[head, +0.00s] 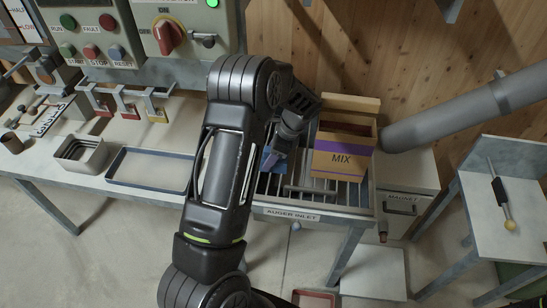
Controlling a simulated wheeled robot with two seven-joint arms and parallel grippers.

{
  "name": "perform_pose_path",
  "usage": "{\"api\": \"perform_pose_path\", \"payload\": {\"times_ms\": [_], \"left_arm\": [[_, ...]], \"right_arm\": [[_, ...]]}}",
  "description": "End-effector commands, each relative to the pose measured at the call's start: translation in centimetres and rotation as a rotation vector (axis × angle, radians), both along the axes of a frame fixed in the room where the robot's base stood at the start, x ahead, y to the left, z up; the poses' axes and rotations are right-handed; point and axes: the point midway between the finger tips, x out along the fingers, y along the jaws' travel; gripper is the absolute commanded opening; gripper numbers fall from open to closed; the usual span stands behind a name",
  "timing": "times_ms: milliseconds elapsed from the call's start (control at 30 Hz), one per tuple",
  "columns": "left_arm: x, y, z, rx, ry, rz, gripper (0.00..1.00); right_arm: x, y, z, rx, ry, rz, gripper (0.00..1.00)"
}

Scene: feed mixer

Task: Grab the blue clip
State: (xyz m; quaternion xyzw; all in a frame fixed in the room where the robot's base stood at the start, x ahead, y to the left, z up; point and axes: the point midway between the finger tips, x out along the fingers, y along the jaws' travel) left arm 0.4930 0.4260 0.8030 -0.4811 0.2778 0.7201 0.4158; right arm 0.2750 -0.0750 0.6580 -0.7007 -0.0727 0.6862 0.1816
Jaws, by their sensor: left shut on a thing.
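My left arm crosses the middle of the head view, and my left gripper (276,152) points down over the left part of the auger inlet. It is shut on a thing. A blue piece, seemingly the blue clip (267,160), shows at its fingertips; most of it is hidden by my arm and gripper. My right gripper is not in view.
An open box marked MIX (343,160) stands on the auger inlet grate (322,190), right of my gripper. A grey pipe (470,107) slants in at right.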

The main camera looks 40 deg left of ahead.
Motion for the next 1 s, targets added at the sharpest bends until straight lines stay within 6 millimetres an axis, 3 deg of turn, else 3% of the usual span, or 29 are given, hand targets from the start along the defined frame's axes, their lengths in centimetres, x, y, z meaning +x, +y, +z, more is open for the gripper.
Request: {"api": "perform_pose_path", "payload": {"times_ms": [133,467,1000], "left_arm": [[0.0,0.0,0.0,0.0,0.0,0.0,0.07],[0.1,0.0,0.5,0.0,-0.002,0.0,0.07],[0.1,0.0,9.2,0.001,-0.003,0.0,0.07]], "right_arm": [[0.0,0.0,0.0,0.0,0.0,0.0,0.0],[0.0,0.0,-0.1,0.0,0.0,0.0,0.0],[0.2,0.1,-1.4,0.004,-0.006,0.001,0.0]]}}
